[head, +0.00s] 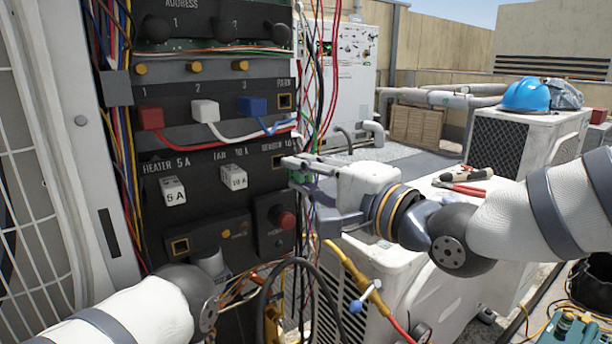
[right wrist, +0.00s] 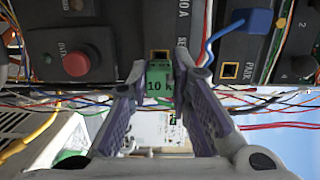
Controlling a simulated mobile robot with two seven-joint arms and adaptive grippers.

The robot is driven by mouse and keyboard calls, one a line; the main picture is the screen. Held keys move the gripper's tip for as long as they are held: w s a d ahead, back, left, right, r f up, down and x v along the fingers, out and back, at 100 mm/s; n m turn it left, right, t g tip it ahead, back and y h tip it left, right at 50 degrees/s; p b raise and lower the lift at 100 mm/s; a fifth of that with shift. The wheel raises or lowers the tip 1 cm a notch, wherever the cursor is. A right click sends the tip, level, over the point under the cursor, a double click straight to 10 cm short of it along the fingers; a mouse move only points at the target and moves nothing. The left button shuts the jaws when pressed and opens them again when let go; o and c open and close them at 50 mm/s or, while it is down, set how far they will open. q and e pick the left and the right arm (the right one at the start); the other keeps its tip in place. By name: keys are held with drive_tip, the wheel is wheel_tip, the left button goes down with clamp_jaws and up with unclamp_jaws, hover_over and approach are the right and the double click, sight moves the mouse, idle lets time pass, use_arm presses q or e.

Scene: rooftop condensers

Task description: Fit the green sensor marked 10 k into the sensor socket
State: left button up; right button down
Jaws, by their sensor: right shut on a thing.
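My right gripper (head: 297,172) is shut on the green sensor (head: 299,178), just right of the sensor socket (head: 278,161) on the dark panel. In the right wrist view the green sensor (right wrist: 159,84), marked "10 k", sits between the fingertips of the gripper (right wrist: 160,82).
The panel holds a white 5 A block (head: 173,191), a white 10 A block (head: 234,177), a blue plug (head: 252,106) and a red button (head: 286,220). Loose wires hang along the panel's right edge, near my right gripper. Pliers (head: 462,183) lie on a white unit at right.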

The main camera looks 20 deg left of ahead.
sight(291, 177)
use_arm(q)
drive_tip(key=shift+s+f, duration=0.1)
use_arm(e)
drive_tip(key=shift+f, duration=0.1)
use_arm(q)
drive_tip(key=shift+w+r, duration=0.25)
use_arm(e)
drive_tip(key=shift+s, duration=0.1)
idle(0.5)
use_arm(q)
drive_tip(key=shift+s+f, duration=0.2)
use_arm(e)
drive_tip(key=shift+w+a, duration=0.35)
drive_tip(key=shift+a, duration=0.1)
use_arm(q)
drive_tip(key=shift+s+f+b, duration=0.4)
drive_tip(key=shift+f, duration=0.05)
use_arm(e)
drive_tip(key=shift+x, duration=1.15)
idle(0.5)
drive_tip(key=c, duration=1.4)
unclamp_jaws()
drive_tip(key=shift+w, duration=0.15)
drive_tip(key=shift+o, duration=0.2)
